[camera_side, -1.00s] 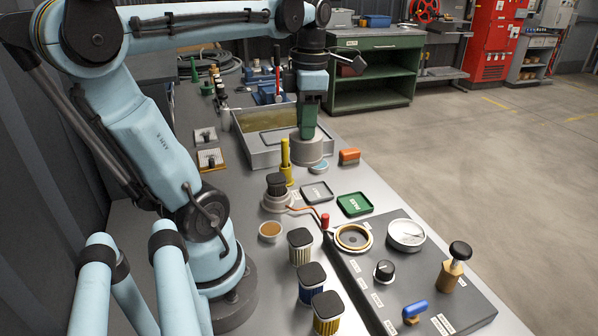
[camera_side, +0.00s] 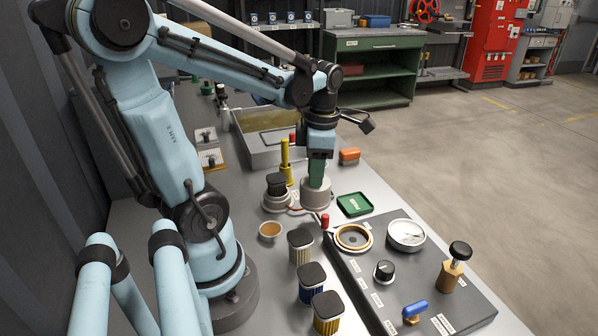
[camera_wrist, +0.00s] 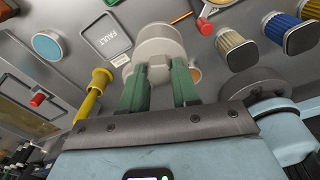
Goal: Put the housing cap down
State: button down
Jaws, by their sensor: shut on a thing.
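The housing cap (camera_side: 316,194) is a light grey stepped cylinder. My gripper (camera_side: 317,177), with green fingers, is shut on its top from above. In the wrist view the cap (camera_wrist: 154,44) sits between the fingertips (camera_wrist: 159,78). In the side view it hangs over or stands at the spot of the FAULT tray, which it hides. I cannot tell whether it touches anything. The wrist view shows the grey FAULT tray (camera_wrist: 103,38) beside the cap.
A black-topped pump part (camera_side: 276,190) and a yellow post (camera_side: 285,160) stand close left. Several filters (camera_side: 311,281) stand at the front.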

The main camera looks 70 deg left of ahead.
jog(key=shift+f, duration=2.45)
jog(key=shift+f, duration=0.1)
jog(key=c, duration=0.8)
grip_release()
